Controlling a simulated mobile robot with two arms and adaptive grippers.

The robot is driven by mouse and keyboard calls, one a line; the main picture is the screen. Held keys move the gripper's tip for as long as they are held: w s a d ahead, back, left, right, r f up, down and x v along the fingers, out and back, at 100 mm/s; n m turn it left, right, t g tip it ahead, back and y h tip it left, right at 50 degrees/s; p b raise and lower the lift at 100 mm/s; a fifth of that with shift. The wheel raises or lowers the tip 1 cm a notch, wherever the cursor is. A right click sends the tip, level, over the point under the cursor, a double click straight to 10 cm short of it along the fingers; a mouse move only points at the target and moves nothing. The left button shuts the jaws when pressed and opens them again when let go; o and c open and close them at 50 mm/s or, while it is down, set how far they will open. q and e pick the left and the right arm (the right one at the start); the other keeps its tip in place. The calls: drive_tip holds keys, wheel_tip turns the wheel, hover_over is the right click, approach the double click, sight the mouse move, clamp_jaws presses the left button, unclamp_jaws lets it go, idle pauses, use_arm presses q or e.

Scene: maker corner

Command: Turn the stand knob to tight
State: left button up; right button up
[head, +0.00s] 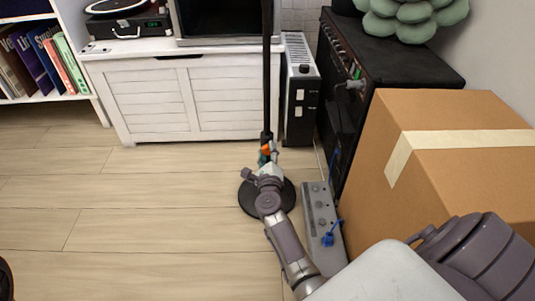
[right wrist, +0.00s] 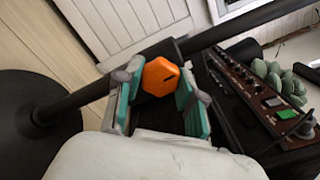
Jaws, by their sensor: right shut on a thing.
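The stand is a black pole (head: 267,75) rising from a round black base (head: 285,197) on the wood floor. Its orange knob (right wrist: 160,76) shows as a faceted cap with a small dark mark, low on the pole in the right wrist view, where the pole (right wrist: 90,96) runs tilted. My right gripper (right wrist: 158,92) has its teal-padded fingers on either side of the knob and is shut on it. In the head view the gripper (head: 268,157) hides much of the knob. Whether the knob is tight cannot be told. My left gripper is not in view.
A grey pedal-like box (head: 318,212) with a blue plug lies right of the base. A cardboard box (head: 440,165) and a black amplifier (head: 425,65) stand at right, a white heater (head: 301,90) and white cabinet (head: 165,100) behind.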

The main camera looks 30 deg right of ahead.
drive_tip(key=shift+f+m, duration=0.15)
drive_tip(key=shift+m, duration=0.25)
drive_tip(key=o, duration=1.1)
drive_tip(key=shift+o, duration=0.2)
